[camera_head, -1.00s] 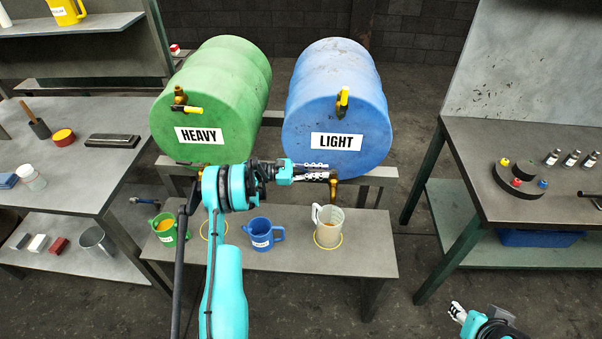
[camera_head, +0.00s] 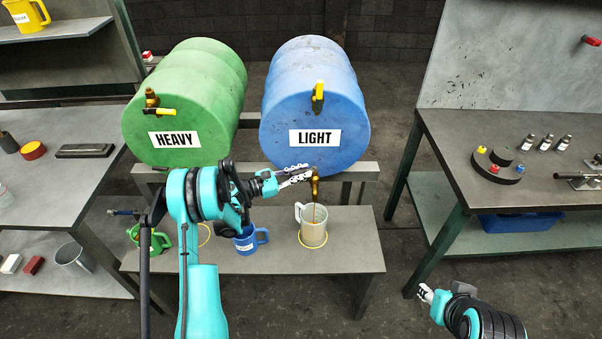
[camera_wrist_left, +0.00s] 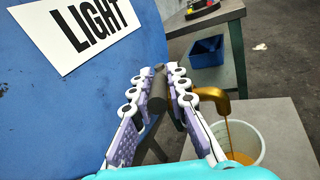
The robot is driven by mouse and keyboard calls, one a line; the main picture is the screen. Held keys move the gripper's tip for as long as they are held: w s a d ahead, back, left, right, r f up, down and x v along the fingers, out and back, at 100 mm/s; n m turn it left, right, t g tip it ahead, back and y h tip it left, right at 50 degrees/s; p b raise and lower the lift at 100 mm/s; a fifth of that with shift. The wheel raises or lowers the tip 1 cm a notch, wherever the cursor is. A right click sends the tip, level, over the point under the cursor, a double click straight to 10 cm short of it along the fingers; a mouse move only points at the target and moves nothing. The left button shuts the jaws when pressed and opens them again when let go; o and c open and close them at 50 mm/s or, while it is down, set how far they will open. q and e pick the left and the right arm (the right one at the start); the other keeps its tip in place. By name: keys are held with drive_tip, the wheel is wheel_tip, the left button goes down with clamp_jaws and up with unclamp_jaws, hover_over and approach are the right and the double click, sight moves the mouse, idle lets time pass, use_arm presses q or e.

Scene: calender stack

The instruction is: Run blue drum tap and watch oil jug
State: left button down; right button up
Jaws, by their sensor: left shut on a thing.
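The blue drum (camera_head: 350,110) labelled LIGHT lies on its side on a rack. Its brass tap (camera_head: 315,188) is at the lower front. My left gripper (camera_head: 306,172) is shut on the tap's dark handle (camera_wrist_left: 157,92), beside the spout (camera_wrist_left: 221,106). A thin amber oil stream runs from the spout in the wrist view. The pale oil jug (camera_head: 313,228) stands under it inside a yellow ring, and it also shows in the wrist view (camera_wrist_left: 254,140) with amber oil inside. The exact level is hard to read. My right gripper (camera_head: 426,293) is low at the right, away from the drums.
The green drum (camera_head: 150,120) labelled HEAVY is at left. A blue jug (camera_head: 246,244) and a green jug (camera_head: 158,243) share the low bench (camera_head: 350,258), partly behind my left arm. Workbenches flank both sides. Open floor lies between the low bench and the right workbench.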

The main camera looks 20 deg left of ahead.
use_arm(q)
drive_tip(key=c, duration=1.5)
unclamp_jaws()
drive_tip(key=v, duration=1.2)
